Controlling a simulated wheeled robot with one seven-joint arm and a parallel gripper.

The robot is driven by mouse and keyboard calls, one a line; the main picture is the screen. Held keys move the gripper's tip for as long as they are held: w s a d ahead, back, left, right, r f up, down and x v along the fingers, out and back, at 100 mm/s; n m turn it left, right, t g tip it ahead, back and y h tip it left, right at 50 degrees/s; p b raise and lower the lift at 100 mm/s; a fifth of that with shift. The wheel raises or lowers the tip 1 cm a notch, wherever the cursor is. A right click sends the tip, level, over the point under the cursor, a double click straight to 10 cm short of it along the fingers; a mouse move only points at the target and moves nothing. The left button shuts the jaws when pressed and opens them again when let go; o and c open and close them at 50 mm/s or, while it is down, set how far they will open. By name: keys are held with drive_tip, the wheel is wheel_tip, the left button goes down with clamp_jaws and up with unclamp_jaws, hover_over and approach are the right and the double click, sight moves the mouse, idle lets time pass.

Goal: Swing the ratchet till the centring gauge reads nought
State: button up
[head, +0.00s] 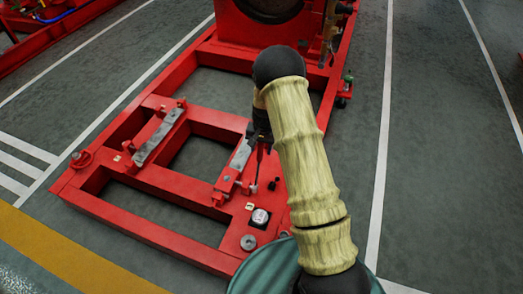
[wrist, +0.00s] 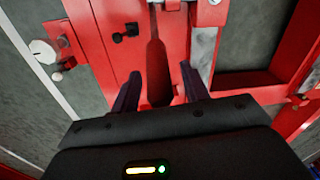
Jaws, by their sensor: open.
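The ratchet shows in the wrist view as a long handle (wrist: 158,72) with a dark red, wider grip end. The grip end lies between the two fingers of my gripper (wrist: 160,70), with a gap seen on each side. My gripper is open and not closed on it. In the head view my gripper (head: 261,138) is above the right-hand rail of the red frame, and the thin ratchet shaft (head: 257,172) runs down below it. A round, pale-faced dial, probably the centring gauge (head: 260,217), sits on the frame's near corner. Its reading is too small to make out.
The red base frame (head: 150,222) has open bays and two grey mounting pads, one the left pad (head: 160,135). A grey disc (head: 248,242) lies near the dial. A teal drum-like top (head: 268,272) is at the bottom. Grey floor is clear on the right.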

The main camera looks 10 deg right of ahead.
drive_tip(key=shift+f, duration=0.15)
clamp_jaws()
drive_tip(key=shift+d, duration=0.2)
